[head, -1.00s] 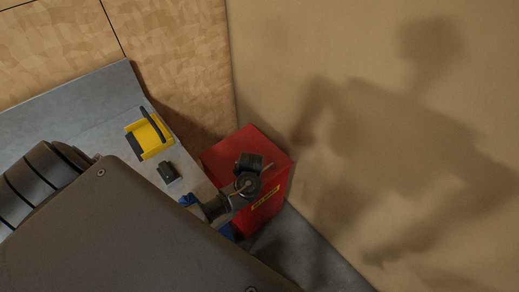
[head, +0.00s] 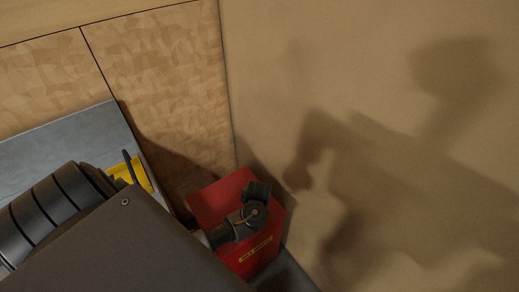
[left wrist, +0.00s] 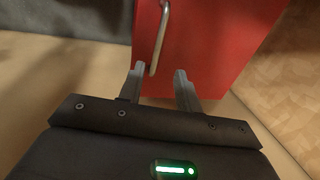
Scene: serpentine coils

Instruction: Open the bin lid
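The red bin (head: 225,190) stands in the corner between the wood-panelled wall and the plain wall, with a yellow label (head: 256,250) on its front. Its top looks closed, with no gap showing. In the left wrist view the bin's red face (left wrist: 215,45) fills the upper middle, with a bent metal handle (left wrist: 163,25) on it. My left gripper (left wrist: 158,78) is open. The handle's lower end shows between its two fingers, nearer the left finger; I cannot tell whether they touch. In the head view my dark wrist covers part of the bin. My right gripper is not in view.
A grey worktop (head: 75,135) with a yellow object (head: 135,172) lies left of the bin, partly hidden by my own arm. The wood-panelled wall (head: 160,80) and the plain wall (head: 300,60) close off the space behind and to the right.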

